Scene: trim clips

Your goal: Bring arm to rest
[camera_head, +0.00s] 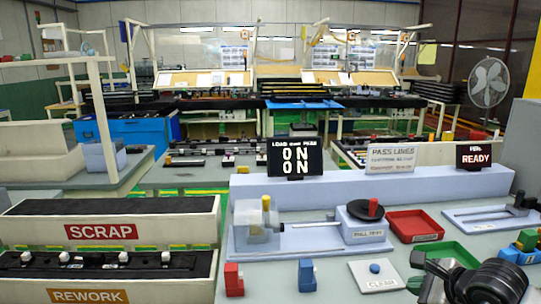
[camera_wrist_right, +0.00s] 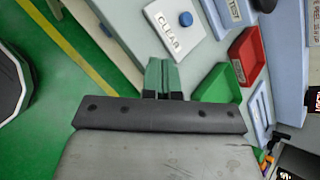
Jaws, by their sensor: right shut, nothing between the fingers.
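My right gripper (camera_head: 436,284) is at the bottom right of the head view, low at the near edge of the bench and partly cut off by the frame. In the right wrist view its two fingers (camera_wrist_right: 162,78) are together with nothing between them, near the bench edge over the green floor. A dark bar with round spots crosses the wrist view behind the fingers. My left gripper is not in view.
A plate marked CLEAR with a blue button (camera_head: 375,268), a green tray (camera_head: 450,252) and a red tray (camera_head: 415,225) lie near my right gripper. Red (camera_head: 233,280) and blue (camera_head: 307,276) blocks stand left. SCRAP (camera_head: 101,231) and REWORK (camera_head: 90,296) bins stand far left.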

